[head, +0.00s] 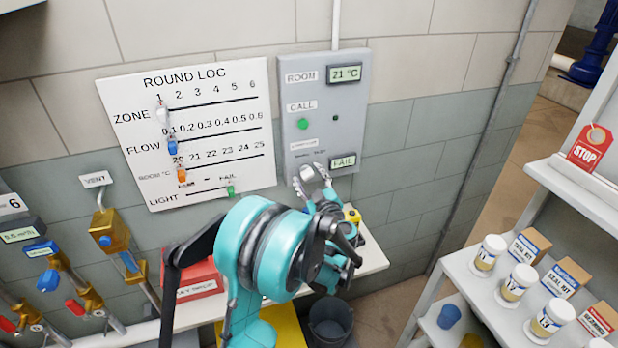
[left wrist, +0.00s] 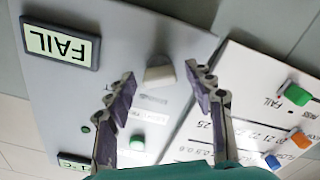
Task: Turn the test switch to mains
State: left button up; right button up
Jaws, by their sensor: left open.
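The grey wall panel (head: 332,110) carries a FAIL display (head: 343,162), which also shows in the left wrist view (left wrist: 60,43). In the left wrist view, a pale grey switch knob (left wrist: 160,73) stands out from the panel. Small labels beside it are too blurred to read. My left gripper (left wrist: 160,90) is open, with its fingertips on either side of the knob and the knob at or just beyond the tips; contact cannot be told. In the head view my left gripper (head: 313,180) is at the panel's lower edge and largely hides the knob. My right gripper is out of view.
The panel also has a green call button (head: 302,124) and a 21 °C display (head: 345,73). A round log board (head: 190,130) with coloured sliders hangs close on the left. Valves (head: 110,235) stand far left. A shelf (head: 470,280) with jars and boxes is right.

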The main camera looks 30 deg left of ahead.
pick_arm(q)
jog(key=shift+w+a, duration=0.35)
jog(key=shift+a, duration=0.1)
jog(key=c, duration=1.2)
jog(key=shift+o, duration=0.2)
jog(key=shift+n, duration=0.3)
jog(key=n+b, duration=0.1)
jog(key=n, duration=0.4)
jog(key=shift+s+f, duration=0.1)
jog(key=n, duration=0.6)
jog(key=shift+b, duration=0.35)
jog(key=shift+n, duration=0.3)
jog(key=o, duration=1.2)
jog(key=shift+c, duration=0.2)
